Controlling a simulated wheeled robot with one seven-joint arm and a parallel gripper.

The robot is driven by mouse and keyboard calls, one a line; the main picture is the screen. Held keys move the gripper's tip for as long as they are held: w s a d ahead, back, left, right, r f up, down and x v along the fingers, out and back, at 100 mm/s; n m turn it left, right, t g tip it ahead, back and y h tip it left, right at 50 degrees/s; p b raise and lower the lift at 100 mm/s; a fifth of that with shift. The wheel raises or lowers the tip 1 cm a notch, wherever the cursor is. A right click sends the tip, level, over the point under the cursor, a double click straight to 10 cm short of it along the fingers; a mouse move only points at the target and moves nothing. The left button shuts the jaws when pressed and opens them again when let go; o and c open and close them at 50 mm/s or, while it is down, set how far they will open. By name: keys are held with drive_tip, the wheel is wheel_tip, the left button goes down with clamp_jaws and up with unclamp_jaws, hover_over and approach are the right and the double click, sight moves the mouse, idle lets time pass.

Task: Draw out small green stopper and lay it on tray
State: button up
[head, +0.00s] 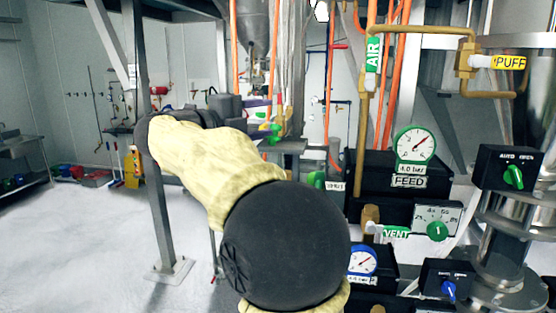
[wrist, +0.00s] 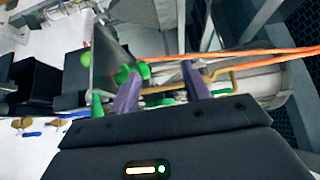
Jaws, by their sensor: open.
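In the wrist view my gripper (wrist: 161,70) has its two purple-grey fingers apart, with nothing clearly held between them. A small green piece (wrist: 122,75) shows beside the left fingertip, with another green piece (wrist: 143,70) close to it. Which of these is the small green stopper I cannot tell, nor whether a finger touches it. In the head view my arm reaches away to a small raised grey surface (head: 292,146), where green, yellow and purple pieces (head: 272,128) cluster at the gripper. A grey plate (wrist: 103,62) by the left finger may be the tray.
Orange lines (wrist: 250,54) run close beyond the right finger in the wrist view. A steel post (head: 148,160) stands left of my arm. The FEED gauge (head: 416,145) and black control boxes (head: 508,172) crowd the right. White floor (head: 75,240) is open at left.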

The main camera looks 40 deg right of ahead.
drive_tip(key=a+b, duration=0.4)
drive_tip(key=a, duration=0.8)
drive_tip(key=shift+s+a, duration=0.2)
drive_tip(key=shift+s, duration=0.1)
